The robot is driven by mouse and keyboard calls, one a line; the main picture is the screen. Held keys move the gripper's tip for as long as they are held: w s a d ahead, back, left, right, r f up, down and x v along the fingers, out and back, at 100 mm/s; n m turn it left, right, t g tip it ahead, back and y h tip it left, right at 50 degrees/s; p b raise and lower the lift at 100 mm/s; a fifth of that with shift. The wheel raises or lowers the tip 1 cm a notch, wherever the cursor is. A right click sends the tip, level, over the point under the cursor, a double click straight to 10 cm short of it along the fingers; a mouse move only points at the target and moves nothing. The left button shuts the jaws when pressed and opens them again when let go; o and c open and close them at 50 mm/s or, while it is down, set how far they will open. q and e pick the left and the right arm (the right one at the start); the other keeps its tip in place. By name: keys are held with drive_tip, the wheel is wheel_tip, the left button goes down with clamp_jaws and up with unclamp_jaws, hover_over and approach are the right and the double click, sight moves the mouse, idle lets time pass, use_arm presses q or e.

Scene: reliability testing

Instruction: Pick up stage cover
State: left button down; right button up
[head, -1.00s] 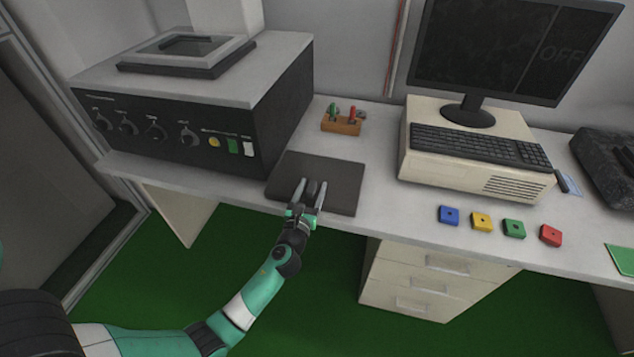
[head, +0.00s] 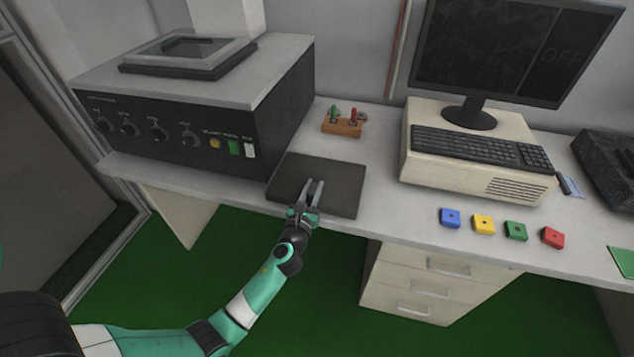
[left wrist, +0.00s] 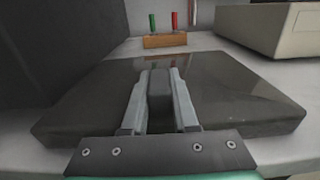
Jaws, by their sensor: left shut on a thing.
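My left gripper (head: 315,188) reaches over the cover's front edge in the head view. In the left wrist view its two grey fingers (left wrist: 159,75) are shut on the handle, one on each side. The plate appears flat on the bench; its underside is hidden. My right gripper is not in view.
The machine (head: 190,150) stands close behind and left of the cover. A wooden holder (head: 342,128) with green and red items is behind it. A computer (head: 470,180) with keyboard and monitor stands to the right. Several coloured blocks (head: 482,224) lie near the front edge.

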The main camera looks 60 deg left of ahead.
use_arm(q)
drive_tip(key=shift+d+r+p, duration=0.15)
drive_tip(key=shift+r+p, duration=0.3)
drive_tip(key=shift+p, duration=0.05)
wheel_tip(320, 180, up, 6)
drive_tip(key=p, duration=0.5)
drive_tip(key=shift+r+p, duration=0.2)
drive_tip(key=shift+p, duration=0.2)
drive_tip(key=w+d, duration=0.4)
drive_tip(key=d, duration=0.5)
drive_tip(key=w+d, duration=0.4)
drive_tip(key=d, duration=0.4)
drive_tip(key=shift+w+d, duration=0.4)
